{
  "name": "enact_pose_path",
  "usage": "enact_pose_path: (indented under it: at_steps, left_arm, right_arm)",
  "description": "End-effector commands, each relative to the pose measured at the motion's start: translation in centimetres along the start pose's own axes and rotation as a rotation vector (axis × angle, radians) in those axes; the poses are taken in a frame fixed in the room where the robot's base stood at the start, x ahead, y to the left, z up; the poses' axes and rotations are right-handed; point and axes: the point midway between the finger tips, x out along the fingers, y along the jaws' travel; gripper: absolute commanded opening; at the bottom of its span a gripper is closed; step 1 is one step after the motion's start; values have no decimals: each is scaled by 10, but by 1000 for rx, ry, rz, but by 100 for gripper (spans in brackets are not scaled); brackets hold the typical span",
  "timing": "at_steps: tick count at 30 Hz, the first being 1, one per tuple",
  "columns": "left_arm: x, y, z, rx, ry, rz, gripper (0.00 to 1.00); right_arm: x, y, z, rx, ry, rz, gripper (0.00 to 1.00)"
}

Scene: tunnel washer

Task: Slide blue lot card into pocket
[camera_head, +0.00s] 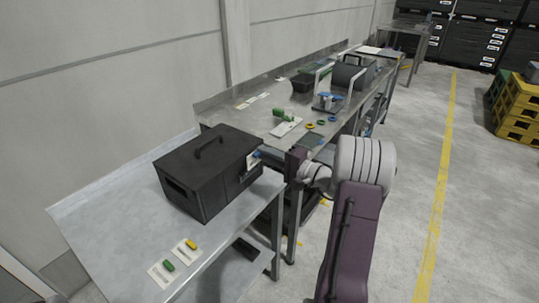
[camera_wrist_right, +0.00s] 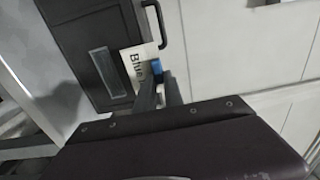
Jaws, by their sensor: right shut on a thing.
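The blue lot card (camera_wrist_right: 138,65) is white with "Blue" printed on it and has a blue tab (camera_wrist_right: 156,68). My right gripper (camera_wrist_right: 160,88) is shut on the card at the tab. In the head view the card (camera_head: 253,161) is at the right-hand side of a black box (camera_head: 205,170). In the wrist view it is in front of the box face, beside a grey framed rectangle (camera_wrist_right: 108,72) that may be the pocket. I cannot tell whether the card touches the box or has entered a pocket. My left gripper is not in view.
The box has a handle on its lid and one on its side (camera_wrist_right: 160,22). Cards with a green tab (camera_head: 167,266) and a yellow tab (camera_head: 190,244) lie on the near metal table (camera_head: 115,215). A farther bench (camera_head: 240,117) holds several tools and containers.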

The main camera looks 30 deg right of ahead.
Motion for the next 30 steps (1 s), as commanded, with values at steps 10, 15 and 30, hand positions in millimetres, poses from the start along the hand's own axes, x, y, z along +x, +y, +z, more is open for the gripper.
enact_pose_path:
  at_steps: [10,15,30]
  left_arm:
    - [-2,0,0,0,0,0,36]
    - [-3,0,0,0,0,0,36]
    - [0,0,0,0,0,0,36]
  right_arm:
    - [14,3,0,-1,0,1,0]
    - [20,5,0,0,-2,1,0]
    - [31,18,0,0,0,1,0]
